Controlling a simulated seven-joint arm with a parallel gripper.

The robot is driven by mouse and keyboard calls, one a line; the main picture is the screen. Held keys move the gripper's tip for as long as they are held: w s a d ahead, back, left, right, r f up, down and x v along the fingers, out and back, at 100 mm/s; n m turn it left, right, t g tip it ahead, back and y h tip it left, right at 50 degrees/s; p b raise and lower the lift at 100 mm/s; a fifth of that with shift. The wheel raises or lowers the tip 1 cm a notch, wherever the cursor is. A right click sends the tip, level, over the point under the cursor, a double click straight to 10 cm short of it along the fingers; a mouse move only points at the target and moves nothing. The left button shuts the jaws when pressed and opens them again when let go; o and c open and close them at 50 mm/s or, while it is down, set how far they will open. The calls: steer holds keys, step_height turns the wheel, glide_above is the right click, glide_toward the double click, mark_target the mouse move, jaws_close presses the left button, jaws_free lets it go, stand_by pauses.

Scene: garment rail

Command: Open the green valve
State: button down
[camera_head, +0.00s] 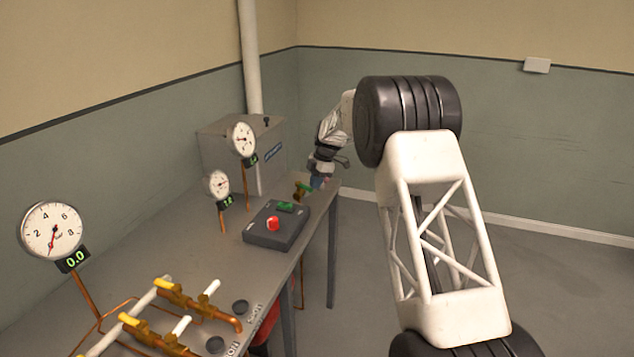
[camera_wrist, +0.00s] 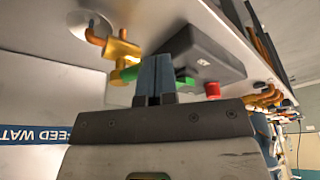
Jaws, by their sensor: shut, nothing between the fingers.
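The green valve is a brass body (camera_head: 299,191) with a green handle (camera_head: 309,187), near the far right edge of the bench. In the wrist view the brass body (camera_wrist: 122,50) stands left of the fingers. Its green handle (camera_wrist: 128,74) runs to the left edge of the fingers. My gripper (camera_head: 319,181) is at the handle. In the wrist view my gripper (camera_wrist: 155,60) has its two blue-grey fingers together with nothing between them. The fingers hide part of the handle's right side. I cannot tell whether they touch it.
A dark control box (camera_head: 268,238) with a red button (camera_head: 273,224) and a green button (camera_head: 286,207) sits close by. A grey box (camera_head: 235,135) stands behind. Gauges (camera_head: 219,185) rise at left. Yellow-handled valves (camera_head: 165,286) and copper pipes fill the near bench.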

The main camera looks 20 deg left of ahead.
mark_target(308, 187)
steer(key=s+m, duration=0.1)
steer(key=m, duration=0.1)
steer(key=s+a+m+t, duration=0.1)
steer(key=m, duration=0.1)
steer(key=s+m+y, duration=0.1)
steer(key=m, duration=0.1)
steer(key=shift+s+a+f, duration=0.1)
steer(key=shift+s+a, duration=0.15)
steer(key=shift+s, duration=0.05)
steer(key=s+a+m+t, duration=0.1)
steer(key=m, duration=0.1)
steer(key=s+a+m+t, duration=0.1)
steer(key=m, duration=0.1)
steer(key=shift+a+f+m, duration=0.1)
steer(key=shift+a+m, duration=0.2)
steer(key=shift+m, duration=0.1)
steer(key=shift+s+a, duration=0.15)
steer(key=shift+a, duration=0.15)
stand_by(0.3)
stand_by(0.4)
